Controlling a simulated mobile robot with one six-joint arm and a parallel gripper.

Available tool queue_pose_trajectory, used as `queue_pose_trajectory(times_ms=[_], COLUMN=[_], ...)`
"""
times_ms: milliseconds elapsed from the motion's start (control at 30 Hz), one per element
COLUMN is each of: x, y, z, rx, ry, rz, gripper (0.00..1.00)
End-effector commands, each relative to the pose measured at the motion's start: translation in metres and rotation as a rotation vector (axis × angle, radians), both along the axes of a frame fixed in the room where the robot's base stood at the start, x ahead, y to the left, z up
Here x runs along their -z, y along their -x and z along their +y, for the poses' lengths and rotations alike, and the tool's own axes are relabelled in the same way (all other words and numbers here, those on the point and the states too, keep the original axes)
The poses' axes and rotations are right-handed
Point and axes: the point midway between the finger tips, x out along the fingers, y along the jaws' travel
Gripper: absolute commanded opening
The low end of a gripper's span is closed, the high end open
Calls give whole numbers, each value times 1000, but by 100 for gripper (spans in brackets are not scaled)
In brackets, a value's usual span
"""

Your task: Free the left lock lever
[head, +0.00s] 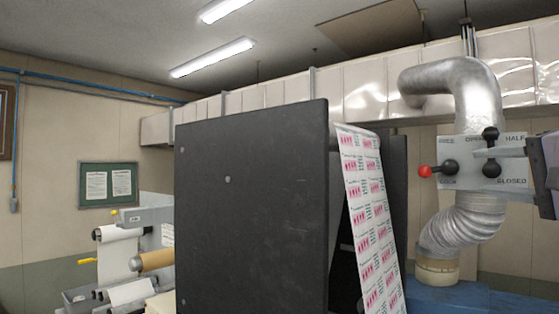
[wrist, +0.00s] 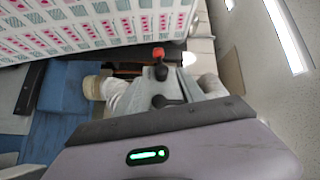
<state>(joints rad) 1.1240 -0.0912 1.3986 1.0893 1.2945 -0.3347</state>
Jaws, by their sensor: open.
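A grey lever plate (head: 470,180) stands at the right in the head view. Its left lever (head: 450,167) has a black hub and a red knob (head: 424,171) pointing left, between faint marks at the upper and lower left; the lower one seems to read LOCK. The right lever (head: 491,152) is black and points up, near OPEN, HALF and CLOSED marks. The wrist view also shows the red knob (wrist: 158,52). My gripper (wrist: 160,122) is open and empty there, its dark edge just below the plate. Its fingertips are not clearly shown.
A large black panel (head: 250,210) fills the middle, with a printed web (head: 370,215) running down beside it. A silver duct (head: 470,100) bends behind the plate. Rollers (head: 118,250) with yellow handles stand at the lower left. A blue surface (head: 450,298) lies below.

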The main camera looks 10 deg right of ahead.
Motion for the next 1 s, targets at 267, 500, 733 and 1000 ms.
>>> queue_pose_trajectory(times_ms=[267, 500, 733, 1000], x=[-3, -4, -3, -1], y=[-69, -122, -149, -153], z=[0, -3, -5, -5], rx=[-5, -3, -1, 0], ry=[-2, -1, 0, 0], rz=[3, 4, 2, 2], gripper=[46, 46, 46, 46])
